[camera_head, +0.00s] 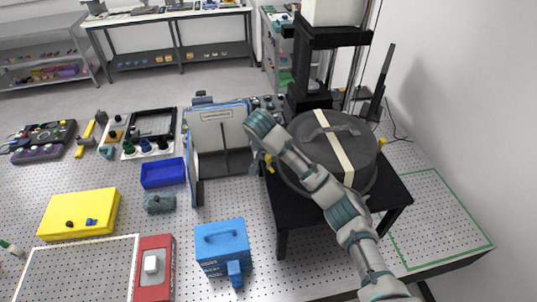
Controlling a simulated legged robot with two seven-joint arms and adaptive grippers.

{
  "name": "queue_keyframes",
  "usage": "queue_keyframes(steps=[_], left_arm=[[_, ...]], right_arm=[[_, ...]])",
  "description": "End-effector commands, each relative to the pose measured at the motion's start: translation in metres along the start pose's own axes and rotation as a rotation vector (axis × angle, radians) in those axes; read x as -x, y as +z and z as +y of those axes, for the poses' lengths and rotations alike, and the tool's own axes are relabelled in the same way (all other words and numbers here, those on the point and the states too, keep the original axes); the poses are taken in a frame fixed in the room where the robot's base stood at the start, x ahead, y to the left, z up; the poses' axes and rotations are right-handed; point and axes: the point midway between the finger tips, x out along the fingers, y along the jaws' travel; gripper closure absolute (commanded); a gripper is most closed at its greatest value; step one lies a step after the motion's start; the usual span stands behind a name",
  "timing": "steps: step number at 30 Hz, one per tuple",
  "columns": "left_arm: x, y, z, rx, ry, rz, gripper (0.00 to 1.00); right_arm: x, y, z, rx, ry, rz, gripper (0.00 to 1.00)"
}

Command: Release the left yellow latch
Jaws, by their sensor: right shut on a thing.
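A round dark grey drum (318,124) with a handle and a pale strip across its lid stands on a small black table (392,186). The left yellow latch (268,160) shows as a small patch at the drum's left side. Another yellow latch (382,141) is at its right side. My right arm reaches in from the lower right across the drum's front. My right gripper (264,153) is at the left latch and shut on it. Its fingers are mostly hidden by my wrist. My left gripper is out of view.
A white panel with blue edges (213,135) stands close left of my right wrist. A blue box (222,245), a blue tray (163,173) and a yellow case (80,214) lie on the perforated bench. A black column (312,62) rises behind the drum. Bench inside the green outline is clear.

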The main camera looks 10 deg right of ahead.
Motion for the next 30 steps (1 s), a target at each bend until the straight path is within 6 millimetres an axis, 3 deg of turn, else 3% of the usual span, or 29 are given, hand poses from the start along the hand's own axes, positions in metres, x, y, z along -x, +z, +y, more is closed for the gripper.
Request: queue_keyframes(steps=[13,30], left_arm=[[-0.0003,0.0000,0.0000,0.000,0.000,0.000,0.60],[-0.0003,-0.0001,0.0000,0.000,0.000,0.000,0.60]], right_arm=[[-0.0030,0.0037,-0.0018,-0.236,0.108,-0.010,1.00],[-0.0028,0.0034,-0.0027,-0.286,0.125,-0.010,1.00]])
